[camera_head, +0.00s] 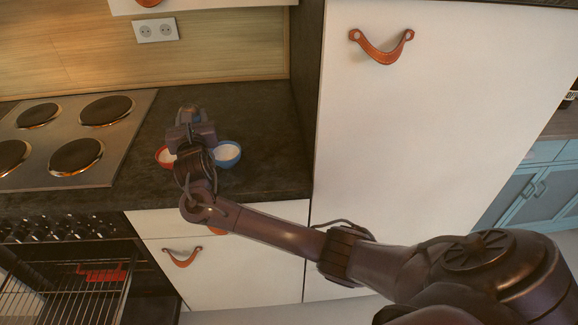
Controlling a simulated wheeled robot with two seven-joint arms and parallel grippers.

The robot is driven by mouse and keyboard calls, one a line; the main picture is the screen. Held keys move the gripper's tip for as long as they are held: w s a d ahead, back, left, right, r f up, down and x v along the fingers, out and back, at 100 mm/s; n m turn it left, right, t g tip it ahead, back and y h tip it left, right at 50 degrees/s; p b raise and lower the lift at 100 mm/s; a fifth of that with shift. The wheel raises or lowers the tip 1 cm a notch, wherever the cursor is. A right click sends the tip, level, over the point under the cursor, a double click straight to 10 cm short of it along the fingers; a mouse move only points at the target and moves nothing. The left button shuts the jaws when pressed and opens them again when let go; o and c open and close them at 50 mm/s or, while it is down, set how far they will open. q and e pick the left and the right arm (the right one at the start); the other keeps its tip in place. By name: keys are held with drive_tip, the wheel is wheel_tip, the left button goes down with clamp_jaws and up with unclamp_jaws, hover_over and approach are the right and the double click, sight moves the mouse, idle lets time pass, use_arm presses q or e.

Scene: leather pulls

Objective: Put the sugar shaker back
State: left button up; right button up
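My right arm comes in from the right, and its gripper (190,122) is over the dark countertop between the stove and the tall cabinet. A small rounded, brownish shiny thing (190,111) shows at the fingertips. It may be the sugar shaker, but most of it is hidden by the gripper. I cannot tell whether the fingers are closed on it. A red bowl (163,157) with white contents is partly hidden just left of my gripper. A blue bowl (227,154) with white contents stands just right of it. My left gripper is not in view.
A stove top (120,135) with dark hotplates lies left of the gripper. A tall white cabinet (420,120) with a leather pull bounds the counter (262,125) on the right. The counter right of the blue bowl is clear. An open oven with a rack (70,285) is below left.

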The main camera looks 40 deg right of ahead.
drive_tip(key=shift+s+d, duration=0.1)
drive_tip(key=shift+d, duration=0.25)
drive_tip(key=s+d+f+p, duration=0.1)
drive_tip(key=s+d+p, duration=0.1)
drive_tip(key=d, duration=0.3)
drive_tip(key=s+d+p, duration=0.2)
drive_tip(key=s+d, duration=0.2)
drive_tip(key=d, duration=0.2)
drive_tip(key=s+d+f+p, duration=0.1)
drive_tip(key=s+d, duration=0.3)
drive_tip(key=d, duration=0.1)
drive_tip(key=shift+d+f+p, duration=0.2)
drive_tip(key=shift+f+p, duration=0.1)
drive_tip(key=shift+p, duration=0.1)
wheel_tip(320, 180, down, 4)
drive_tip(key=shift+w+r, duration=0.1)
drive_tip(key=shift+d+f+p, duration=0.15)
drive_tip(key=shift+f+p, duration=0.1)
drive_tip(key=shift+p, duration=0.3)
drive_tip(key=shift+f, duration=0.15)
drive_tip(key=o, duration=1)
drive_tip(key=shift+f, duration=0.1)
drive_tip(key=shift+o, duration=0.2)
